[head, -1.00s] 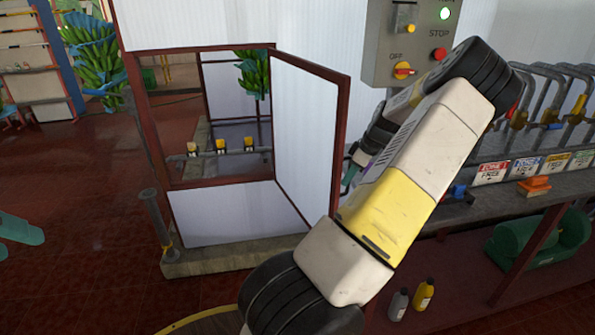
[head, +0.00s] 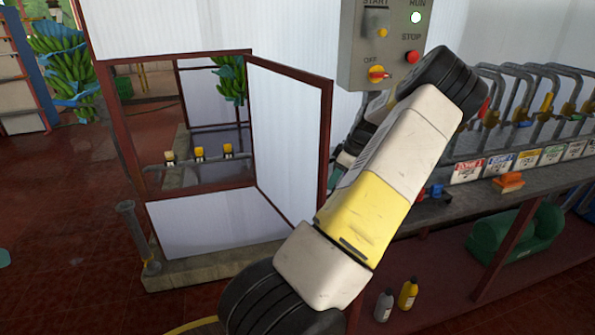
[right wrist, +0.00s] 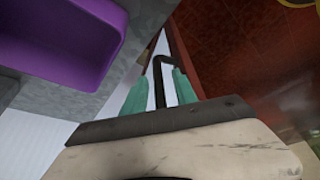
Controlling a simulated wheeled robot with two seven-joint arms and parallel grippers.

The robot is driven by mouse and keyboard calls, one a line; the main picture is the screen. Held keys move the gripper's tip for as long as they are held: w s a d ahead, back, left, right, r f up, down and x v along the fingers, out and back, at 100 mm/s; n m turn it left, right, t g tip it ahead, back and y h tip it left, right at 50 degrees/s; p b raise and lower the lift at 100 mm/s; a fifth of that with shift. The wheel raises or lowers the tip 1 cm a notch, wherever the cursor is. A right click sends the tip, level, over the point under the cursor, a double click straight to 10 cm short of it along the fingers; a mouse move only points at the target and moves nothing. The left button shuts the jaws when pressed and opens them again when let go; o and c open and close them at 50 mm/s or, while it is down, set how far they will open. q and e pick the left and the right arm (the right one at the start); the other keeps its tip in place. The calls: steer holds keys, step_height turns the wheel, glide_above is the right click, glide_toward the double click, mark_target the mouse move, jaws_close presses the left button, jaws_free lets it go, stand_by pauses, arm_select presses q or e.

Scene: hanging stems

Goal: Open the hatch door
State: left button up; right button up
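The hatch door (head: 290,135) is a white panel in a red-brown frame. It stands swung out from the right side of the hatch opening (head: 205,120). In the head view my right arm covers the right gripper, near the door's free edge. In the right wrist view the teal fingers of my right gripper (right wrist: 160,82) are apart, with a dark bent handle (right wrist: 158,66) between them. A gap seems to show beside the handle; firm contact is not visible. Of my left gripper only a teal sliver (head: 3,258) shows at the left edge.
A grey control box (head: 385,45) with buttons hangs right of the door. A bench (head: 440,205) with pipes and coloured labels runs along the right. A purple object (right wrist: 60,45) is close by in the wrist view. Two bottles (head: 408,293) stand below. Red floor at left is open.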

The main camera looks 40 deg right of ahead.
steer(key=v, duration=0.7)
steer(key=shift+s+r, duration=0.15)
steer(key=shift+r, duration=0.2)
